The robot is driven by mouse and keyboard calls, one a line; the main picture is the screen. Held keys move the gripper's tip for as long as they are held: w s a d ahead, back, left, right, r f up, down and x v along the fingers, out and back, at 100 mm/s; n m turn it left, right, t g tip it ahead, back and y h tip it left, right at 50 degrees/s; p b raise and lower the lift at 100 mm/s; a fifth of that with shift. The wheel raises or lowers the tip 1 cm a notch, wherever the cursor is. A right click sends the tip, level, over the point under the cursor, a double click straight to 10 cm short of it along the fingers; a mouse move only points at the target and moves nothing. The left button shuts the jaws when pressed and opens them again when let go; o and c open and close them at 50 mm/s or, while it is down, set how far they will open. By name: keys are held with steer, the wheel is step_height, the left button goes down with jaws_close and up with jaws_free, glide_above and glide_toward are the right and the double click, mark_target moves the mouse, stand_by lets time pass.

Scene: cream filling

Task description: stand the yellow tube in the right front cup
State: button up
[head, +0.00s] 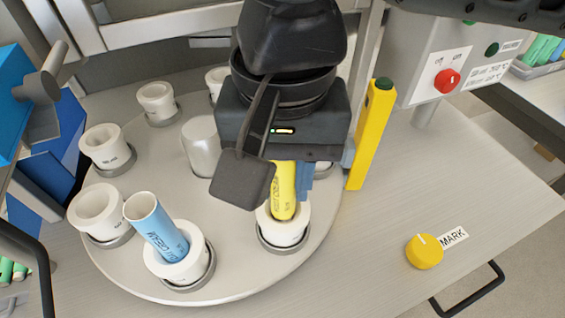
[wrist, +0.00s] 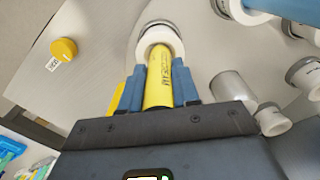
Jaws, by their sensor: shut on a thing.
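My gripper (wrist: 160,90) has its blue fingers shut on the yellow tube (head: 284,192), which also shows in the wrist view (wrist: 157,82). The tube's lower end is at the mouth of the white right front cup (head: 284,232), inside its rim in the head view. The cup also shows in the wrist view (wrist: 168,36). How deep the tube sits is hard to tell. My gripper body hides its upper part in the head view. The cup stands on the round turntable (head: 235,281).
A light blue tube (head: 155,226) stands tilted in the front cup (head: 180,264) to the left. Several empty white cups (head: 106,148) ring the turntable. A yellow post (head: 371,135) stands just right of my gripper. A yellow knob (head: 424,252) is on the table at right.

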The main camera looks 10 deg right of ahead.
steer(key=shift+f, duration=0.3)
steer(key=o, duration=1.1)
steer(key=shift+c, duration=0.2)
steer(key=shift+r, duration=0.15)
step_height(320, 180, up, 8)
steer(key=shift+f, duration=0.2)
